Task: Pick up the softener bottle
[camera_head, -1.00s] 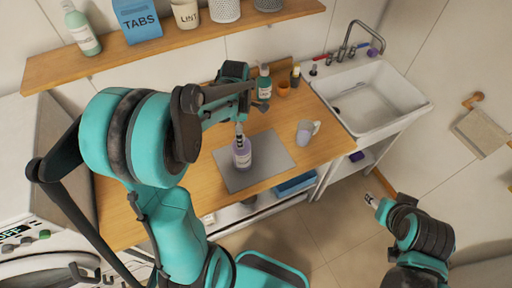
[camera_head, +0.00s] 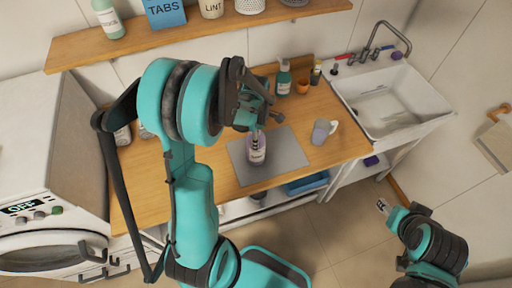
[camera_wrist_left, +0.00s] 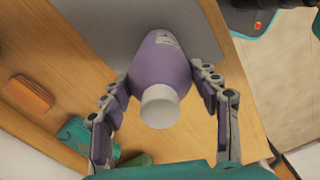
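The softener bottle (camera_head: 257,156) is a pale purple bottle standing upright on the grey mat (camera_head: 289,154) on the wooden counter. In the left wrist view the bottle (camera_wrist_left: 160,75) shows a white cap and a partly visible label. My left gripper (camera_head: 262,122) is above it in the head view. In the left wrist view my left gripper's fingers (camera_wrist_left: 165,105) are spread, one on each side of the bottle, with small apparent gaps. My right gripper (camera_head: 383,206) is low at the right, away from the counter; its finger opening is too small to judge.
A clear mug (camera_head: 320,132) stands right of the mat. The sink (camera_head: 392,103) is to the right. A wall shelf (camera_head: 180,35) spans the back.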

